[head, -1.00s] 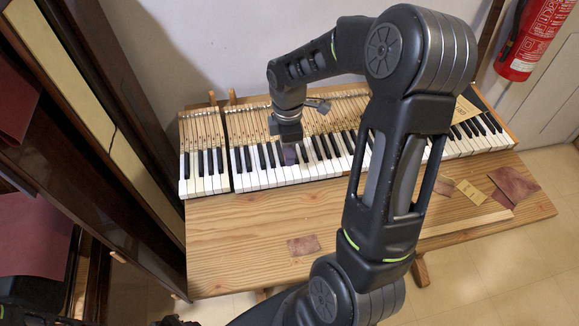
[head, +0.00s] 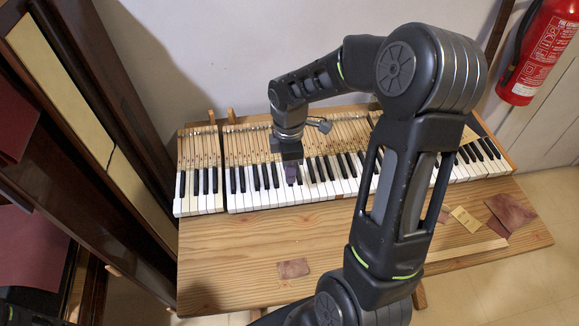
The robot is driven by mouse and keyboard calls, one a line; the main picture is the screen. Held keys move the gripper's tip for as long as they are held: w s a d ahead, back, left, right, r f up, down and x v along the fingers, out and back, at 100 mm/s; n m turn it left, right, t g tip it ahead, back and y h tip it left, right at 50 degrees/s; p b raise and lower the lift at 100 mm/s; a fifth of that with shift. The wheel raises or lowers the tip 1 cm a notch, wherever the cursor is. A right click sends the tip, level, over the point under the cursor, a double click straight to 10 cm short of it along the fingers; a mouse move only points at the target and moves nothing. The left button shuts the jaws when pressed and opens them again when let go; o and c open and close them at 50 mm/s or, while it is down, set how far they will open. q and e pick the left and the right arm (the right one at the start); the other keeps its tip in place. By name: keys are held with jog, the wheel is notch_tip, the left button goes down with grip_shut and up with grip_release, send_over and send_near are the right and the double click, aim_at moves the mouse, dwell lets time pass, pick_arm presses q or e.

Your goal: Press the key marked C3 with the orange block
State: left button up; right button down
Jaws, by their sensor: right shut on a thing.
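The piano keyboard (head: 262,201) lies along the wooden table, with white and black keys in a row. No letter marks on the keys can be read from here, so I cannot tell which one is C3. My right gripper (head: 290,163) points down over the left-middle part of the keys. It is shut on a small block (head: 291,174) that looks dark purple rather than orange in this light. The block's lower end is at or just above the keys near the black ones; contact cannot be told. My left gripper is not in view.
A dark cabinet stands at left. A red fire extinguisher (head: 532,52) hangs at the upper right.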

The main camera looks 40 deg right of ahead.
aim_at(289, 195)
jog(key=shift+d+f+b, duration=0.1)
jog(key=shift+f+b, duration=0.45)
jog(key=shift+f, duration=0.4)
jog(key=shift+f+b, duration=2.25)
jog(key=shift+f, duration=0.75)
jog(key=shift+f+b, duration=0.6)
jog(key=shift+f, duration=0.3)
notch_tip(289, 195, up, 7)
jog(key=p, duration=0.5)
jog(key=shift+p, duration=0.3)
